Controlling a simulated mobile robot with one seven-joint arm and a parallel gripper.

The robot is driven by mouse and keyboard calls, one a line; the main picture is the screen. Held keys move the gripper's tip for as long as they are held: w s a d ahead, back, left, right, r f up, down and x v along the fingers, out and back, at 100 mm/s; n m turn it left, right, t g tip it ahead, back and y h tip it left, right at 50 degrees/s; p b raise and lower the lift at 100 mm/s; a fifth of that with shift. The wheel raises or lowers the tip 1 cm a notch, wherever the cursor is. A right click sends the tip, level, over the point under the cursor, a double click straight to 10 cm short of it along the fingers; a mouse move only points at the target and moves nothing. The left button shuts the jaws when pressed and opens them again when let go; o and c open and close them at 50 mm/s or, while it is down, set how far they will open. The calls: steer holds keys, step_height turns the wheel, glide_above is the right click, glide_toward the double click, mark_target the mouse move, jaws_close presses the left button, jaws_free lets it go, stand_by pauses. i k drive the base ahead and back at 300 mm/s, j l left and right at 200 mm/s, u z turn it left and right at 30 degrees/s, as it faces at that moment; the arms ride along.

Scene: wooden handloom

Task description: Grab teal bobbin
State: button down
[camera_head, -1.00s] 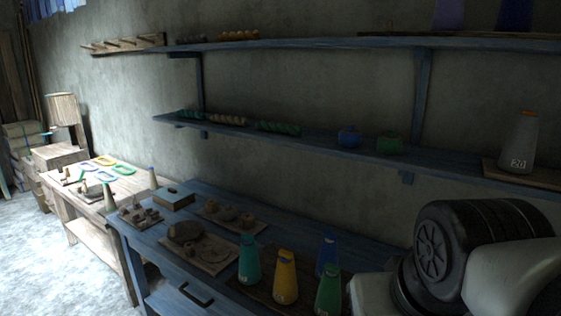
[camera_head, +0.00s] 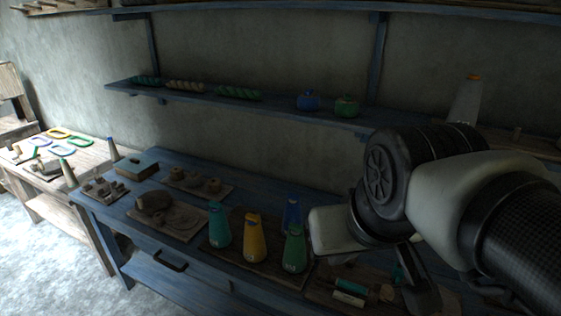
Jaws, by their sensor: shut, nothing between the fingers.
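A small tray (camera_head: 322,296) at the lower right of the head view holds small bobbins. A bobbin with teal thread and pale ends (camera_head: 349,292) lies on it, with an orange-ended piece beside it. Another bit of teal (camera_head: 398,273) shows just left of my gripper, which partly hides it. My gripper (camera_head: 422,298) points down over the right part of the tray, shut and empty. Its tips are dim, and I cannot tell how high they are above the tray.
A blue shelf (camera_head: 235,104) with yarn and two small pots runs along the wall behind. My arm covers the right side.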

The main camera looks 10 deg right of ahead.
mark_target(359, 289)
steer(key=z, duration=0.6)
steer(key=k+j+z, duration=0.5)
steer(key=k+j, duration=0.15)
steer(key=k, duration=0.15)
